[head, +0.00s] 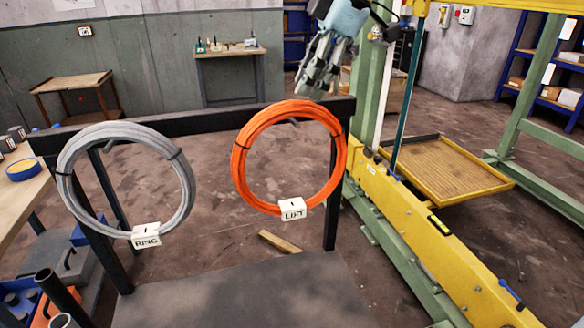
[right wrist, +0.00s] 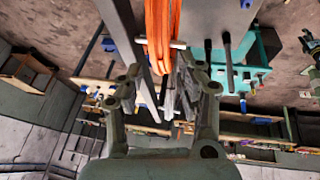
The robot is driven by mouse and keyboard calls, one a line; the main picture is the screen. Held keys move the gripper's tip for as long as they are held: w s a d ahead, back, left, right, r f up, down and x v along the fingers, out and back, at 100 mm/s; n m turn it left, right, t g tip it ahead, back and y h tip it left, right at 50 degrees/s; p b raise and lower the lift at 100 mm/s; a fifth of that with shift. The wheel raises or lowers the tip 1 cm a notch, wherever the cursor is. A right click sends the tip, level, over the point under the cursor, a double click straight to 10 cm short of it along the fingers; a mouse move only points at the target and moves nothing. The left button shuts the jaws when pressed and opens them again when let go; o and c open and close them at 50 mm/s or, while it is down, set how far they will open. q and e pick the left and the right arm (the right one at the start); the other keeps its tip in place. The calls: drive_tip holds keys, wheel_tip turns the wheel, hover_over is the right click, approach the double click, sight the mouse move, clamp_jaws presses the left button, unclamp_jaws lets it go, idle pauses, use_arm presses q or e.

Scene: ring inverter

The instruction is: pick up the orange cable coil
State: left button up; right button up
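The orange cable coil (head: 241,160) hangs from a black rail in the middle of the head view. A white tag reading LIFT (head: 292,209) is at its bottom. My right gripper (head: 312,88) is just above the coil's upper right side and points down. In the right wrist view, the orange coil (right wrist: 158,30) shows beyond the fingertips, roughly in line with the gap. The right gripper (right wrist: 158,80) is open, with nothing visible held between its fingers. My left gripper is in neither view.
A grey coil (head: 72,200) tagged RING hangs left on the same black rail (head: 215,122). A yellow and green lift frame (head: 430,245) stands close on the right. A wooden workbench (head: 15,195) is at the left edge. A wood piece (head: 280,242) lies on the floor behind.

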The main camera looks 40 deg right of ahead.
sight(300, 102)
drive_tip(key=shift+d+x, duration=0.15)
drive_tip(key=shift+x, duration=1.05)
drive_tip(key=shift+d+x, duration=0.1)
drive_tip(key=shift+x, duration=1.05)
drive_tip(key=shift+s+f, duration=0.1)
clamp_jaws()
